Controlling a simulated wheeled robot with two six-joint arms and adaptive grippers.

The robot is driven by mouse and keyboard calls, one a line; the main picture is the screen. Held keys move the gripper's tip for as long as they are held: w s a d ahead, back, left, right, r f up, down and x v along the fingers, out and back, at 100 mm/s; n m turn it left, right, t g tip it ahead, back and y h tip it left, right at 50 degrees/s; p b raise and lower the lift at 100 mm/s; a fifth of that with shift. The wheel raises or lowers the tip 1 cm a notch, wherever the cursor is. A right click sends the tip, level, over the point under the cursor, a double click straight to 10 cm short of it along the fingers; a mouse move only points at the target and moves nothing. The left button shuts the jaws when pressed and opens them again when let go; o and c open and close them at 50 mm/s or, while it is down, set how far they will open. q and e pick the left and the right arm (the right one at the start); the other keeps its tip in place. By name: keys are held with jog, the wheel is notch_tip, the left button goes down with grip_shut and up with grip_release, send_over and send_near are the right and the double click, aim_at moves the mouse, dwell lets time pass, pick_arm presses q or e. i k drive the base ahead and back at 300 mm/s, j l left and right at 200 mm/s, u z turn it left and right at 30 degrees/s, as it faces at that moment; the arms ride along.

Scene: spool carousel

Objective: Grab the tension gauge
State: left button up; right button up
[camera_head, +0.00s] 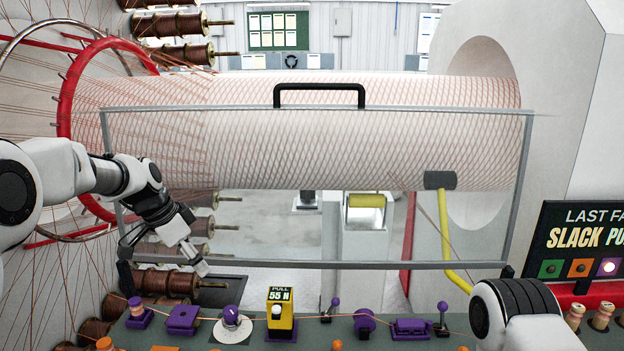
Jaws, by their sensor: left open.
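The tension gauge (281,322) is a yellow upright device with a dark display reading "PULL 55 N" and a pale knob on its front. It stands on the grey-green bench at the bottom middle, and a thin orange thread runs along the bench at its level. My left gripper (163,273) is open and empty, pointing down. It is to the left of the gauge and higher in the picture, apart from it. My right arm (525,312) shows at the lower right, but its gripper is out of view.
Purple fittings (183,319), a white dial (232,326) and small levers (331,307) stand close on both sides along the bench (300,340). A clear framed guard (330,264) with a black handle (319,87) stands behind. Copper-coloured spools (170,282) are at the left.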

aim_at(280, 326)
jog(key=k, duration=0.85)
